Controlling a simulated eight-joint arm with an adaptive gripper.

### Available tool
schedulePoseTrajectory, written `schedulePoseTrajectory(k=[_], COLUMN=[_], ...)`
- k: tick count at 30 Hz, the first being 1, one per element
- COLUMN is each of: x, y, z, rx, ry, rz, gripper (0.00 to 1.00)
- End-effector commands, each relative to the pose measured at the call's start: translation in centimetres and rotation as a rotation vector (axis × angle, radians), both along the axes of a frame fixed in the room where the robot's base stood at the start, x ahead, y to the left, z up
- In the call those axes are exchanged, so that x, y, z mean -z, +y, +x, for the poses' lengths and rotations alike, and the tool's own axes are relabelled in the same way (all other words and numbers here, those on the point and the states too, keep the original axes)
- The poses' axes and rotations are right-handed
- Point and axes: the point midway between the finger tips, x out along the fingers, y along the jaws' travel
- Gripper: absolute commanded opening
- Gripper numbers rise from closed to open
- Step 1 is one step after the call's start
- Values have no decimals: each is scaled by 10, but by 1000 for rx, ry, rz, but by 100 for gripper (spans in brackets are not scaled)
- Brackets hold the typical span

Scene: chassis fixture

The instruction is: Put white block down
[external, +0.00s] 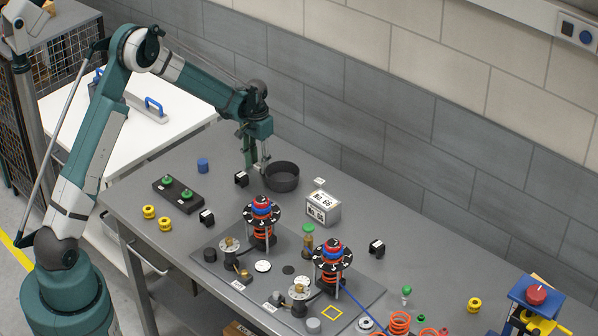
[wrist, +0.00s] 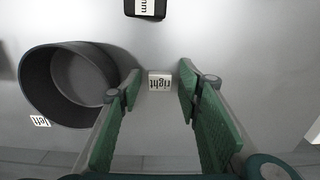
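A white block (wrist: 160,81) marked "right" shows in the wrist view, between my fingertips, with a gap on each side. It appears to be on the grey table, though its exact height is hard to tell. My gripper (wrist: 159,84) has its green fingers apart and points down. In the external view my gripper (external: 258,168) is low over the table, just left of the dark round bowl (external: 281,177); I cannot clearly make out the block there. A second white block (wrist: 40,121), marked "left", lies past the bowl; it also shows in the external view (external: 320,182).
A black block (external: 241,179) sits close by. A grey box (external: 323,207) stands right of the bowl. A fixture plate (external: 212,262) with two spring towers and small parts fills the table's middle. The wall (external: 380,150) runs behind.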

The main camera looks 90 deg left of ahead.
Motion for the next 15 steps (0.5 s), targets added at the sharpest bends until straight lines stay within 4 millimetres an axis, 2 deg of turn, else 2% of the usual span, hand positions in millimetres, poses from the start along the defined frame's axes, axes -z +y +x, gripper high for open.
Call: schedulePoseTrajectory(k=[10,15], x=[-4,-17], y=[0,0], z=[0,0], rx=[0,0], ry=[0,0], rz=[0,0], gripper=[35,35])
